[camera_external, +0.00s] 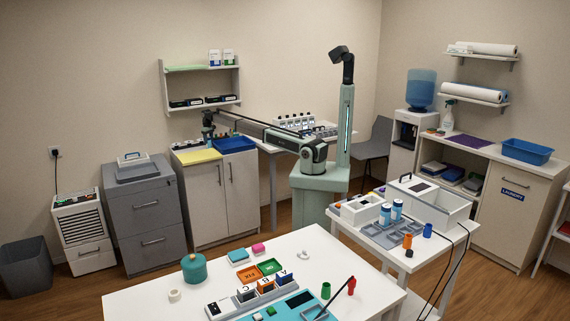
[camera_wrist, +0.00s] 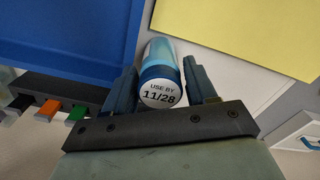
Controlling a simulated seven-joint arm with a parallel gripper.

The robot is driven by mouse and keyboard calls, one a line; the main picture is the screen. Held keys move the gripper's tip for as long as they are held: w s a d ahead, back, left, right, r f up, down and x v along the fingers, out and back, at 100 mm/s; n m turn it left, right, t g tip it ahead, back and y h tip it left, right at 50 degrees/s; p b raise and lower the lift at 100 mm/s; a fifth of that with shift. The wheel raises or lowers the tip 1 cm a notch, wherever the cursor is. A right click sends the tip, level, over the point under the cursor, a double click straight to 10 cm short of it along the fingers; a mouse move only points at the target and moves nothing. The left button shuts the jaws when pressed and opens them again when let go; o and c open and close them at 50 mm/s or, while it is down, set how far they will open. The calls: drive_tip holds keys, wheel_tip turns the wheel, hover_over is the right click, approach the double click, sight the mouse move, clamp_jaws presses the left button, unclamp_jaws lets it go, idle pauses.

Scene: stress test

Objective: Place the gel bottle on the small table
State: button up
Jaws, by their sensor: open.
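A bottle with a clear blue body and a dark blue cap marked "USE BY 11/28" (camera_wrist: 160,86) stands between my fingers in the wrist view; I take it for the gel bottle. My gripper (camera_wrist: 161,66) is open, one finger on each side of the bottle; whether either touches it is unclear. In the external view my arm stretches left, with the gripper (camera_external: 207,136) low over the white cabinet (camera_external: 205,195); the bottle is not clear there. A small white table (camera_external: 446,255) stands at the right, holding two blue-capped bottles, a grey divided tray and boxes.
A blue tray (camera_wrist: 60,38) lies left of the bottle and a yellow sheet (camera_wrist: 245,30) right of it. A strip with coloured pieces (camera_wrist: 60,105) is near the left finger. A cluttered white table (camera_external: 150,295) fills the front. The small table has little free room.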

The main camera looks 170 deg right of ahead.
wheel_tip(320, 180, up, 8)
drive_tip(key=shift+r, duration=0.15)
drive_tip(key=shift+o, duration=0.3)
drive_tip(key=shift+r, duration=0.25)
drive_tip(key=shift+o, duration=1.4)
drive_tip(key=shift+r, duration=0.2)
